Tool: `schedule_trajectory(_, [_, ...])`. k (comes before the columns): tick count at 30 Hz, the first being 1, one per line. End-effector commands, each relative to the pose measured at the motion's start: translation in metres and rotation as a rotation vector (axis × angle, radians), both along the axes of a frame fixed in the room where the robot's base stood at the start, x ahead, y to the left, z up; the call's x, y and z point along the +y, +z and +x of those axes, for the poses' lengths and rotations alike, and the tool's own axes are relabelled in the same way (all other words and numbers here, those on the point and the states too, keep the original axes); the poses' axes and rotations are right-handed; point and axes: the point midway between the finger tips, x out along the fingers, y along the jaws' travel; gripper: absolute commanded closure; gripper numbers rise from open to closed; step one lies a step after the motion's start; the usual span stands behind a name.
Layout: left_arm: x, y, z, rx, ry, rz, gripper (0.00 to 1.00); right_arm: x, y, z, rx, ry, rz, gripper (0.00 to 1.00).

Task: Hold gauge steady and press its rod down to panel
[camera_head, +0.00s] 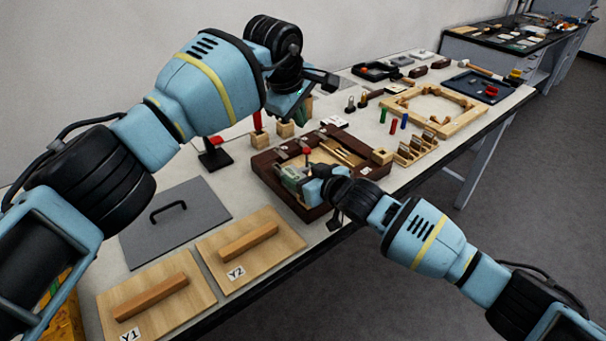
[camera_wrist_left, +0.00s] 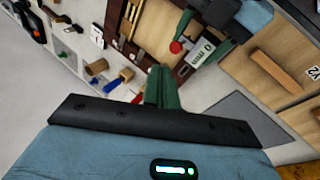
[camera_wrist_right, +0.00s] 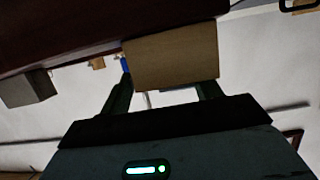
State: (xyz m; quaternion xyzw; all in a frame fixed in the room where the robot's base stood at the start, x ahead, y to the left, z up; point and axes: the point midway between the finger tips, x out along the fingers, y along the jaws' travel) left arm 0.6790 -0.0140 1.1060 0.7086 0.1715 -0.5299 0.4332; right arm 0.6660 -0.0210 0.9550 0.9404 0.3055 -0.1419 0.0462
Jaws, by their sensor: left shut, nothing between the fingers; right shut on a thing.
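The gauge (camera_wrist_left: 201,50) shows a pale scale face in the left wrist view. Its rod carries a red knob (camera_wrist_left: 176,47), which also shows upright in the head view (camera_head: 307,151). My right gripper (camera_head: 306,180) is shut on the gauge at the near side of the dark-framed wooden panel (camera_wrist_left: 160,27). In the right wrist view, a tan block face (camera_wrist_right: 175,57) fills the space between the right fingers; the gauge's contact with the panel is hidden. My left gripper (camera_head: 304,106) is shut and empty, raised above the table behind the panel; its green fingertips (camera_wrist_left: 163,85) point toward the gauge area.
Two wooden lids with bar handles, Y1 (camera_head: 135,307) and Y2 (camera_head: 238,262), and a grey plate (camera_head: 190,217) lie at left. A light wooden frame (camera_head: 435,110) and slotted rack (camera_head: 415,150) stand right of the panel. Small blocks (camera_head: 285,130) stand behind it.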

Motion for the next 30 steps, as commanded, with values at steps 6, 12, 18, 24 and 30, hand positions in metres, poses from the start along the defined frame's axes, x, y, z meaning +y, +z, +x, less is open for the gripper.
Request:
schedule_trajectory(6, [-0.004,-0.005,0.003,-0.117,-0.342,0.154,1.0,0.0,0.0,0.0,0.001,-0.001,-0.001,0.62])
schedule_trajectory(12, [-0.007,-0.009,0.005,-0.22,-0.653,0.306,1.0,0.0,-0.001,0.0,0.001,-0.001,-0.001,0.62])
schedule_trajectory(18, [-0.011,-0.014,0.007,-0.31,-0.933,0.45,1.0,0.0,-0.001,0.0,0.001,-0.001,-0.001,0.62])
schedule_trajectory(24, [-0.013,-0.016,0.007,-0.363,-1.105,0.542,1.0,0.0,-0.001,0.0,0.001,-0.001,-0.001,0.62])
schedule_trajectory(30, [-0.014,-0.017,0.008,-0.378,-1.158,0.571,1.0,0.0,-0.001,0.0,0.001,-0.001,-0.001,0.62])
